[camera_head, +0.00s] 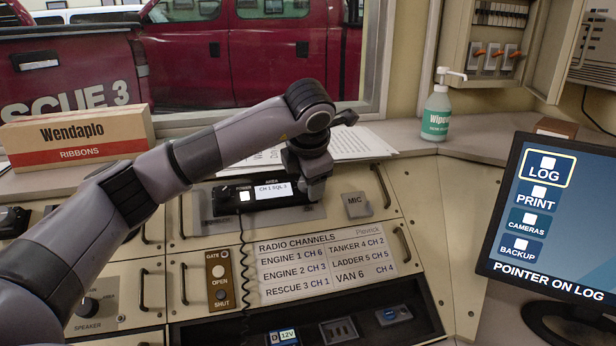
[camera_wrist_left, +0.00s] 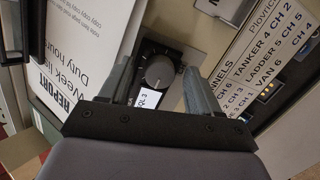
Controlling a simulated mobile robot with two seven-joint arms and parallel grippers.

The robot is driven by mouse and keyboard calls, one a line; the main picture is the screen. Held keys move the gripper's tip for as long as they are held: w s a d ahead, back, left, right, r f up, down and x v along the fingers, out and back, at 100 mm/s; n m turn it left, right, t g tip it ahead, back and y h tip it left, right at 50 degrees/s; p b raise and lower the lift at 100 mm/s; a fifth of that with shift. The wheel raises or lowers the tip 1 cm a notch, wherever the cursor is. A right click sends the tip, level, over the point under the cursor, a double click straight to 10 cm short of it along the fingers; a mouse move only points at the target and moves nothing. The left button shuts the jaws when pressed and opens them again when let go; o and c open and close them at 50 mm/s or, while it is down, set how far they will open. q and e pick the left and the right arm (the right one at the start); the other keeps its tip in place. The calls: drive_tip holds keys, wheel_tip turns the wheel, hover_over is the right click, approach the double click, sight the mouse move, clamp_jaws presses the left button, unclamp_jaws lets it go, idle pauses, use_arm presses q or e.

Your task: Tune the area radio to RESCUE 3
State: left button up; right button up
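The area radio (camera_head: 228,196) is a dark unit on the sloped console. Its lit display (camera_head: 272,190) reads CH 1 SQL 3. The channel card (camera_head: 325,265) below lists RESCUE 3 as CH 1. My left gripper (camera_head: 314,188) is at the radio's right end and hides the controls there in the head view. In the left wrist view a round dark grey knob (camera_wrist_left: 159,71) shows between its two spread fingers, with gaps on both sides. Part of the display (camera_wrist_left: 146,99) shows just below the knob. My right gripper is not in view.
A coiled cord (camera_head: 243,255) hangs from the radio's front. A MIC plate (camera_head: 356,204) sits to its right, a gate switch (camera_head: 220,282) below. A Wendaplo ribbons box (camera_head: 78,136), a pump bottle (camera_head: 437,112) and a monitor (camera_head: 550,215) stand around. Papers (camera_head: 345,145) lie behind.

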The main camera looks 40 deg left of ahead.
use_arm(q)
drive_tip(key=v, duration=0.7)
